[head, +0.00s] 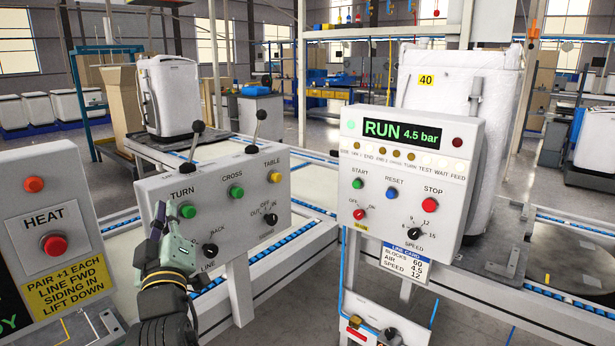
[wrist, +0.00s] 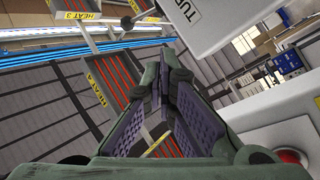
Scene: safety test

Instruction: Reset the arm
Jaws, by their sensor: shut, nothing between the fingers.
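My gripper (head: 160,218) is shut and empty in the head view, in front of the lower left part of the TURN/CROSS/TABLE panel (head: 215,195). Its tips are close to the green TURN button (head: 188,211); I cannot tell whether they touch the panel. In the wrist view my gripper's fingers (wrist: 178,62) meet at the tips with nothing between them. The blue RESET button (head: 393,190) is on the right panel (head: 412,160), between the green START button (head: 358,183) and the red STOP button (head: 432,205). My gripper is well to its left.
The right panel's display (head: 402,133) reads RUN 4.5 bar. Two black levers (head: 195,142) (head: 257,126) stand on top of the left panel. A HEAT panel (head: 48,230) with red buttons is at far left. A conveyor frame (head: 540,290) runs behind.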

